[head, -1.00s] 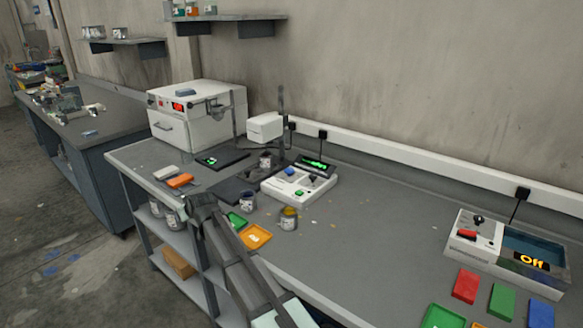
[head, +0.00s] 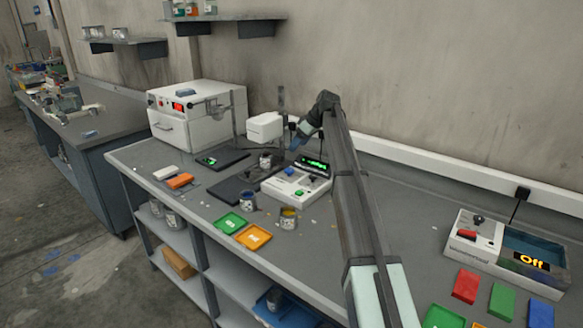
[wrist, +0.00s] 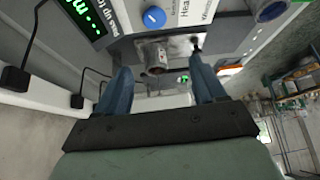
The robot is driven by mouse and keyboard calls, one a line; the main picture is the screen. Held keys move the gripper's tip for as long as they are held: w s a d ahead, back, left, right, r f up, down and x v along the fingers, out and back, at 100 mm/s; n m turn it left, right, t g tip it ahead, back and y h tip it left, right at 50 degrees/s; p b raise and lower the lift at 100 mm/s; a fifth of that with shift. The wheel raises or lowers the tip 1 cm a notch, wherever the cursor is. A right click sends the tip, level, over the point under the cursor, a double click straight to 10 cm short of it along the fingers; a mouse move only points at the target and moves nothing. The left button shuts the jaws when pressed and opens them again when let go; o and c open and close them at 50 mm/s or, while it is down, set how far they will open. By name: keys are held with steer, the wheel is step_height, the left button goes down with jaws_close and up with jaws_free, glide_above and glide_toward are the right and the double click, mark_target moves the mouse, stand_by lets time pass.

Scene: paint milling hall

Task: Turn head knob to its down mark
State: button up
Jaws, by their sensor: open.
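The white control box (head: 297,186) stands mid-bench with a lit green display (head: 314,163). A blue knob (head: 289,171) is on its top; in the wrist view the blue knob (wrist: 154,17) has a small pale mark, beside lettering that starts "Hea" and is cut off. The display (wrist: 82,12) also shows in part there. My gripper (head: 296,143) is above the back of the box, pointing down and left. In the wrist view its blue fingers (wrist: 160,65) are spread with nothing held. The knob is beyond the fingertips, apart from them. The down mark cannot be made out.
A labelled can (head: 266,160) stands under the white mixer head (head: 264,126) beside the box. Open paint cans (head: 289,219) and green (head: 230,223) and orange trays (head: 253,237) are in front. A unit reading "Off" (head: 482,238) is at right. Bare bench lies between.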

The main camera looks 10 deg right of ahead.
mark_target(290, 170)
steer(key=w+a+f+n, duration=0.1)
steer(key=f, duration=0.2)
steer(key=a+f+n+g, duration=0.1)
steer(key=f, duration=0.3)
steer(key=w+f+n+g+h, duration=0.1)
steer(key=f, duration=0.3)
steer(key=shift+w+a+f+n, duration=0.2)
steer(key=shift+w+a+n, duration=0.1)
steer(key=shift+w+a, duration=0.1)
steer(key=shift+s, duration=0.1)
steer(key=c, duration=1.1)
